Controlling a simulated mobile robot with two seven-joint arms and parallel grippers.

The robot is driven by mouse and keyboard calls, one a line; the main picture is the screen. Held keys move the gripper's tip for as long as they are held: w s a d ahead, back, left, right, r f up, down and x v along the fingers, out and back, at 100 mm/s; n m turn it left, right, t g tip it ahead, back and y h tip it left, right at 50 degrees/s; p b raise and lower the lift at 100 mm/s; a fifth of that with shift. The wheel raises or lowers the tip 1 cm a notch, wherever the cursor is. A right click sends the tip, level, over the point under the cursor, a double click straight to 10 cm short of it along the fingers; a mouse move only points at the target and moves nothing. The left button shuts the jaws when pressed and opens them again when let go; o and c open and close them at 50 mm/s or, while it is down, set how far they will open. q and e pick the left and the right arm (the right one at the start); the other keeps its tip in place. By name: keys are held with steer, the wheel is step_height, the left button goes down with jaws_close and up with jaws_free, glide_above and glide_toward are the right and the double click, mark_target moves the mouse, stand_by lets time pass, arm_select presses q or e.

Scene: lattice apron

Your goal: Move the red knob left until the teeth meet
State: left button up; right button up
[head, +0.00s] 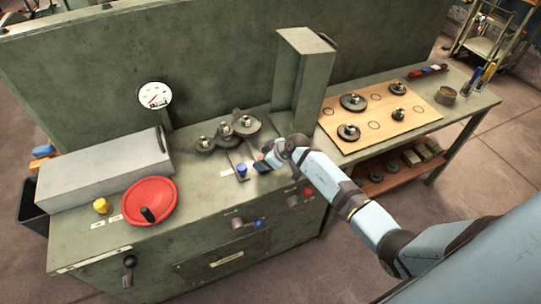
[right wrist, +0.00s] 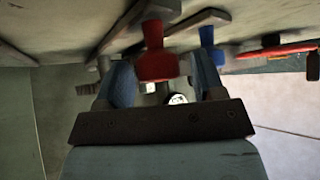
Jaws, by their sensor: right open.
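The red knob (right wrist: 155,58) shows in the right wrist view between the two spread fingers of my right gripper (head: 264,158), with gaps at its sides. In the head view my gripper and wrist hide it. The blue knob (head: 241,170) stands just left of my gripper; it also shows in the right wrist view (right wrist: 209,44), beyond one finger. Behind the knobs, a left gear (head: 205,144), a middle gear (head: 223,131) and a right gear (head: 247,123) sit close together. Whether their teeth touch is too small to tell. My left gripper is not in view.
A red handwheel (head: 150,201) and a yellow knob (head: 101,206) are at the left, by a grey box (head: 105,170). A green column (head: 303,80) rises behind my right wrist. A wooden board (head: 400,122) with several gears lies on the right bench.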

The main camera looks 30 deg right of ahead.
steer(key=v, duration=1.3)
steer(key=shift+d, duration=0.2)
steer(key=shift+s+r, duration=0.1)
steer(key=s+a+r+t+y, duration=0.3)
steer(key=s+a+t+y, duration=0.2)
steer(key=s+a+t, duration=0.5)
steer(key=s+a+f+m+g+h, duration=0.2)
steer(key=s+f, duration=0.3)
steer(key=s, duration=0.3)
steer(key=s+a+f+m+g+h, duration=0.2)
steer(key=s+f+g+h, duration=0.2)
steer(key=s, duration=0.3)
steer(key=shift+s+f+m+h, duration=0.4)
steer(key=shift+f+h, duration=0.3)
steer(key=shift+f, duration=0.2)
